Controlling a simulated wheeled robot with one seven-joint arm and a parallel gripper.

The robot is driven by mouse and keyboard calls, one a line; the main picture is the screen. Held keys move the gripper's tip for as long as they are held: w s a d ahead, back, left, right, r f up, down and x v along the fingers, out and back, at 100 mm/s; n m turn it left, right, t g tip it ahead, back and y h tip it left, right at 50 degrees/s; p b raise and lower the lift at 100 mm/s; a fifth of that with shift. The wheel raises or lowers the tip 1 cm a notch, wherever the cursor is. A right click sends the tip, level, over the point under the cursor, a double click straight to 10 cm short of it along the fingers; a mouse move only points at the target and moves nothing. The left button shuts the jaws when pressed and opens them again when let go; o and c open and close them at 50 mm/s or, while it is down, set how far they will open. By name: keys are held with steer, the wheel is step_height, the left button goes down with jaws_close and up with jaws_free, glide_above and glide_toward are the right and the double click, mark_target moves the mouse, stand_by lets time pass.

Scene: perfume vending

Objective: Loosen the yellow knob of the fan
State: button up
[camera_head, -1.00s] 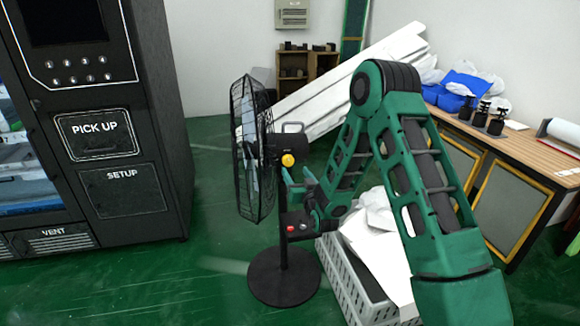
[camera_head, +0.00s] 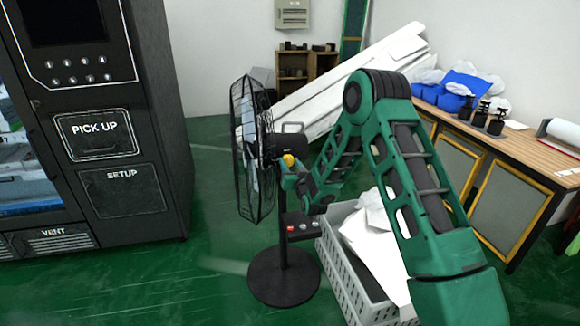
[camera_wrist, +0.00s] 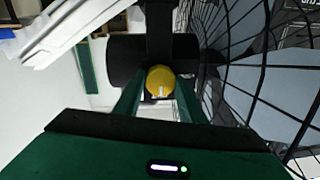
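The black pedestal fan (camera_head: 283,275) stands on the green floor in the head view, its round cage facing left. Its yellow knob (camera_head: 288,160) sits on the motor housing behind the cage. In the wrist view the yellow knob (camera_wrist: 160,82) is near the centre, in front of the dark housing (camera_wrist: 126,60). My gripper (camera_head: 287,172) is at the knob in the head view. In the wrist view my gripper (camera_wrist: 159,90) has one green finger on each side of the knob, with a narrow gap seeming to show beside it. Contact with the knob is hard to make out.
The fan's wire cage (camera_wrist: 245,75) is close on the right in the wrist view. A grey crate (camera_head: 345,270) with white sheets stands right of the fan base. A black vending machine (camera_head: 150,120) is at left, a wooden workbench (camera_head: 520,150) at right.

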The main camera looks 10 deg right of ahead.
steer(key=shift+d, duration=0.1)
steer(key=shift+c, duration=0.7)
steer(key=n, duration=0.8)
steer(key=shift+a+r+n, duration=0.1)
steer(key=shift+a+n, duration=0.1)
steer(key=shift+n, duration=0.1)
steer(key=n, duration=0.4)
steer(key=shift+a+g, duration=0.1)
steer(key=shift+g, duration=0.2)
steer(key=shift+a+n+h, duration=0.1)
steer(key=shift+n+h, duration=0.4)
steer(key=shift+n, duration=1.8)
